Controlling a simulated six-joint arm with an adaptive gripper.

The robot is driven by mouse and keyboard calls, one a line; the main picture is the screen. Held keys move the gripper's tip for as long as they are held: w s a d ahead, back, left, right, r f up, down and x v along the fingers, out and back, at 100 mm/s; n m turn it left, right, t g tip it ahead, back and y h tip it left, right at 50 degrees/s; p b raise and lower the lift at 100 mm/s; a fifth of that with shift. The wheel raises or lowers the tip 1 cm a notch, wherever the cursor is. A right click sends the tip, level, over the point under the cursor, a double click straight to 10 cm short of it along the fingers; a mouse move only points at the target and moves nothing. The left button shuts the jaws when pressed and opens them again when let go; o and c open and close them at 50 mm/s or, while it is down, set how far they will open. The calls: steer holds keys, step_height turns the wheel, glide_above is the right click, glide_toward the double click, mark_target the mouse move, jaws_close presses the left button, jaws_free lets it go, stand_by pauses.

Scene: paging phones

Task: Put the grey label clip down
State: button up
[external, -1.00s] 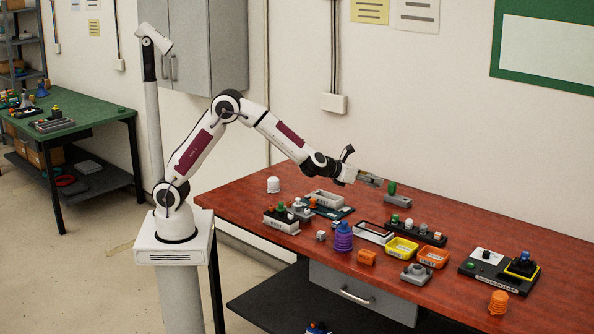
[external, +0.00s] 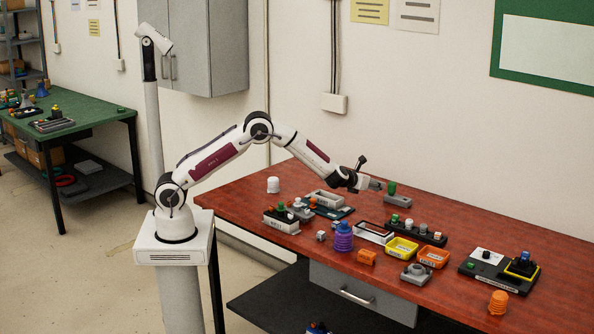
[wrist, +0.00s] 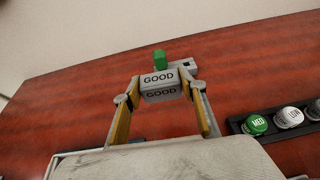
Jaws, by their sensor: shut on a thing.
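The grey label clip (wrist: 160,86) reads "GOOD" on two faces. It sits between the fingertips of my gripper (wrist: 160,97), which is shut on it. In the external view my gripper (external: 373,185) is low over the back part of the red table, and the clip is too small there to make out clearly. Just beyond the clip is a grey block (external: 398,201) with a green knob (external: 391,187). The clip partly hides this block in the wrist view. I cannot tell whether the clip touches the table.
A black strip with green, white and grey caps (wrist: 289,118) lies to the right. Bare red table (wrist: 80,95) lies left of my gripper.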

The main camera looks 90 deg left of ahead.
steer(key=shift+f, duration=0.15)
glide_above(371, 212)
steer(key=shift+w+f, duration=0.1)
steer(key=shift+f, duration=2.3)
steer(key=shift+f, duration=0.15)
steer(key=shift+f, duration=2.15)
steer(key=shift+f, duration=0.2)
steer(key=o, duration=0.9)
steer(key=shift+d, duration=0.1)
steer(key=shift+r+v, duration=0.2)
steer(key=shift+v, duration=3.65)
